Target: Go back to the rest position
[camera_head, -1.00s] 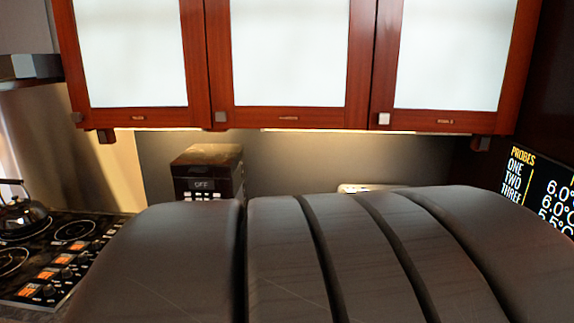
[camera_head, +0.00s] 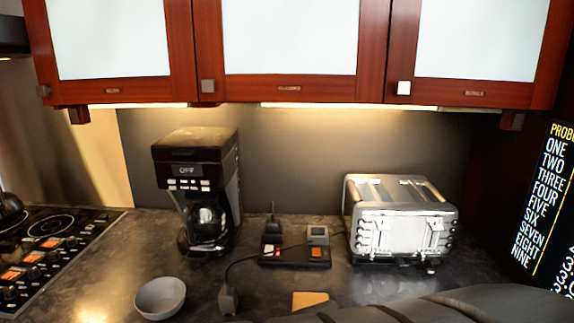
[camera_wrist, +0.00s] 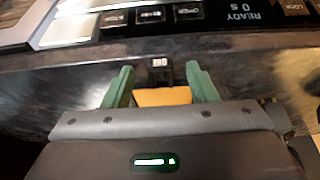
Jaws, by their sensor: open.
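My gripper (camera_wrist: 161,88) shows in the wrist view with its two green fingers spread apart and nothing between them. An orange-tan flat piece (camera_wrist: 163,97) lies beyond the fingers, on or near the counter edge. In the head view my dark arm covers the bottom right corner, and my gripper is not visible there.
The counter (camera_head: 120,265) holds a grey bowl (camera_head: 160,298), a coffee maker (camera_head: 197,190), a black device with a cord (camera_head: 296,254), a toaster (camera_head: 400,220) and a tan square (camera_head: 310,299). A stove (camera_head: 50,250) is left. Cabinets (camera_head: 290,88) hang above. A control panel reading READY (camera_wrist: 238,14) shows in the wrist view.

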